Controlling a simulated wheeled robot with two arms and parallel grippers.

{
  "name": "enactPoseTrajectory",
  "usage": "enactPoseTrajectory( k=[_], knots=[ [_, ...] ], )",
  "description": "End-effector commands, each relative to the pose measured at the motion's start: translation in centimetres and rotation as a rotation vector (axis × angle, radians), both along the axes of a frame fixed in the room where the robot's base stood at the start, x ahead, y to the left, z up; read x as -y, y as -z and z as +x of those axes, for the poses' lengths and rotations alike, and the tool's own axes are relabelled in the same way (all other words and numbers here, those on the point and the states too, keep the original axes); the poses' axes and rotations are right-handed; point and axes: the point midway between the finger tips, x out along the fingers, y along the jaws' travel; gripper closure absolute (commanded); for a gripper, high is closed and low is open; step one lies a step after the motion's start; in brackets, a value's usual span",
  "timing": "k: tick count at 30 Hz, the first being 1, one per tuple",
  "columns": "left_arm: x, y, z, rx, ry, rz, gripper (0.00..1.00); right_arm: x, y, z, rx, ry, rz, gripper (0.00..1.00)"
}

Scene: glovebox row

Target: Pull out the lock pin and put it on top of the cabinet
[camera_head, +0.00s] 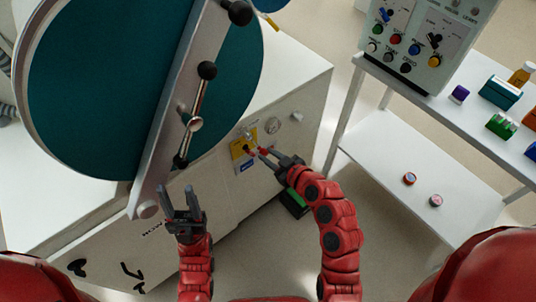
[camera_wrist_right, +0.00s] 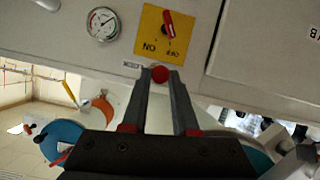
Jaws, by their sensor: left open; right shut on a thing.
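The lock pin shows as a small red ball knob (camera_wrist_right: 159,74) at my right fingertips in the right wrist view. My right gripper (camera_wrist_right: 161,82) is shut on this knob, close in front of the cabinet's front face; I cannot tell how far the pin sits in its hole. In the head view my right gripper (camera_head: 268,156) reaches the cabinet front beside the yellow plate (camera_head: 241,149). The white cabinet (camera_head: 285,75) has a bare top surface behind the round door. My left gripper (camera_head: 183,200) is open and empty in front of the cabinet, below the door bar.
A large round teal door (camera_head: 100,80) with a grey bar (camera_head: 172,110) and black knobs covers the left. A red rotary switch (camera_wrist_right: 169,25) and a gauge (camera_wrist_right: 103,23) are near the pin. A white shelf cart (camera_head: 420,150) with a control box (camera_head: 425,45) stands right.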

Motion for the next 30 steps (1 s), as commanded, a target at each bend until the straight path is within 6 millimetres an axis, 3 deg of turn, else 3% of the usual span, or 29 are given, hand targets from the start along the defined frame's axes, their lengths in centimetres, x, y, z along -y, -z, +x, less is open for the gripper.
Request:
enactPoseTrajectory(
  k=[17,30],
  knots=[
    [0.0,0.6,0.0,0.000,0.000,0.000,0.50,0.4,0.1,-0.5,0.001,0.002,0.000,1.00],
    [0.0,2.4,0.0,0.000,0.000,0.000,0.50,1.8,0.2,-2.4,0.002,0.002,-0.001,1.00]
  ],
)
